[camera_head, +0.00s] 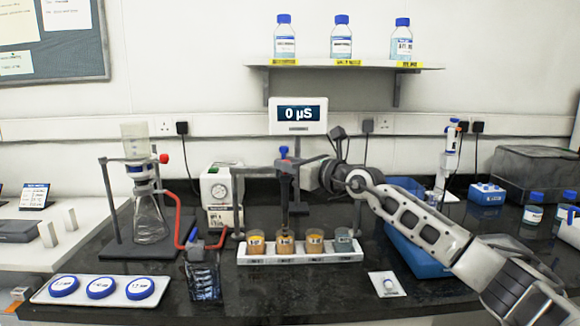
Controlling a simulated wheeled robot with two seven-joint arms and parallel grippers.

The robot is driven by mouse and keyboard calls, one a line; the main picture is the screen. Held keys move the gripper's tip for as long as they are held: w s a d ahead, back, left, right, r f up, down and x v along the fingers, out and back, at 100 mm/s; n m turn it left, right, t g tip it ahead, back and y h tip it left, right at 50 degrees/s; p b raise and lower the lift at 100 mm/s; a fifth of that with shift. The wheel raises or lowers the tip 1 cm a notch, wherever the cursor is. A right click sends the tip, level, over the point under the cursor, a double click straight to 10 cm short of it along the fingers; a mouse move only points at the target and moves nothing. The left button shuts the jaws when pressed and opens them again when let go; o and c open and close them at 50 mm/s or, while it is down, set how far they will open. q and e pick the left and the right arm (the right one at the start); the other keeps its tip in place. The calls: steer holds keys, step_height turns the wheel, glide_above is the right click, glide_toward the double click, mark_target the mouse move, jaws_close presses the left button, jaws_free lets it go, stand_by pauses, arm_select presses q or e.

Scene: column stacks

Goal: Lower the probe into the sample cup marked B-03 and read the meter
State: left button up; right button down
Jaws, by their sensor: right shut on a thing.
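The meter (298,115) on the wall side reads 0 µS. A white rack (300,257) stands at the middle of the bench with several sample cups in a row. Three hold orange-brown liquid: the left cup (255,243), the second cup (285,244) and the third cup (314,242). The right cup (344,240) looks grey. Their labels are too small to read. My right gripper (290,168) is shut on the blue-topped probe (284,153), upright above and behind the rack. The probe's tip is hard to make out against the dark background. My left gripper is not in view.
A flask on a stand (149,215) and a gauge box (221,195) stand behind left. A dark beaker (204,279) is close left of the rack. A tray of blue lids (100,289) lies front left. A blue tray (418,255) is right, under my arm.

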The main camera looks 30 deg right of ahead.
step_height(320, 180, up, 3)
steer(key=shift+f+p, duration=0.2)
steer(key=shift+p, duration=0.3)
steer(key=shift+r+p, duration=0.3)
steer(key=shift+r, duration=0.1)
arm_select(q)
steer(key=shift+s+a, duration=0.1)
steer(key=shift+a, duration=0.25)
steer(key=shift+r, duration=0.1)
arm_select(e)
steer(key=c, duration=1.5)
jaws_free()
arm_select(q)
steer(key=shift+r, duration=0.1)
